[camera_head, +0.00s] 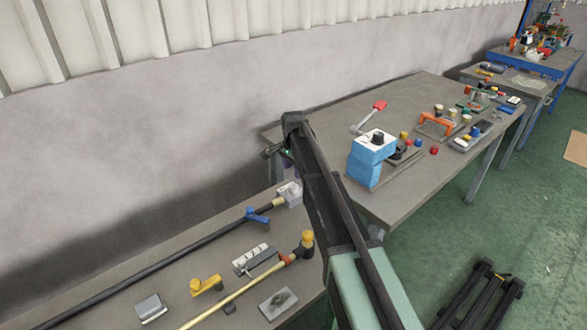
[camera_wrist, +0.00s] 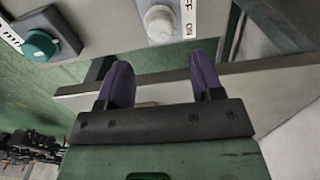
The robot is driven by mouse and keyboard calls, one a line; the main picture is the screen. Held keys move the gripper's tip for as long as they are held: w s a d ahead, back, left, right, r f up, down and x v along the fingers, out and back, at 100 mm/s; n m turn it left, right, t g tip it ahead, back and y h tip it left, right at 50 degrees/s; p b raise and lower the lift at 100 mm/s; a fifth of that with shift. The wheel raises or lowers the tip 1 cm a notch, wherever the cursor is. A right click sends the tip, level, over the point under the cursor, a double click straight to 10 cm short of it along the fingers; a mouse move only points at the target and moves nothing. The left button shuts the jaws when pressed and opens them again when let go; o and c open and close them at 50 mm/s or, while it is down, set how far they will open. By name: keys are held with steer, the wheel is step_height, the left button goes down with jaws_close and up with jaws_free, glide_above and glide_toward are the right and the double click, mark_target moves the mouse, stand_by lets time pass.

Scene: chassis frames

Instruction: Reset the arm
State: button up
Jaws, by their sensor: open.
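My gripper (camera_wrist: 160,80) shows in the wrist view with its two purple fingers spread apart and nothing between them. In the head view my arm reaches up and away over the gap between two tables, and its end (camera_head: 290,150) is near the wall side, where the gripper itself is mostly hidden. The wrist view shows a green round knob (camera_wrist: 40,45) and a pale round knob (camera_wrist: 160,22) on a grey surface beyond the fingers. The fingers look apart from both knobs.
The near table (camera_head: 100,285) holds a blue-handled valve (camera_head: 257,216), yellow-ended pipe (camera_head: 306,238) and yellow lever (camera_head: 205,285). The farther table (camera_head: 420,90) holds a blue box (camera_head: 370,158), red-handled lever (camera_head: 379,106) and orange handle (camera_head: 435,124).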

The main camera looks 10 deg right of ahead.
step_height(320, 180, up, 2)
steer(key=shift+r+p, duration=0.15)
steer(key=shift+p, duration=0.25)
steer(key=s+n, duration=1.2)
steer(key=s, duration=2.3)
steer(key=shift+n, duration=0.3)
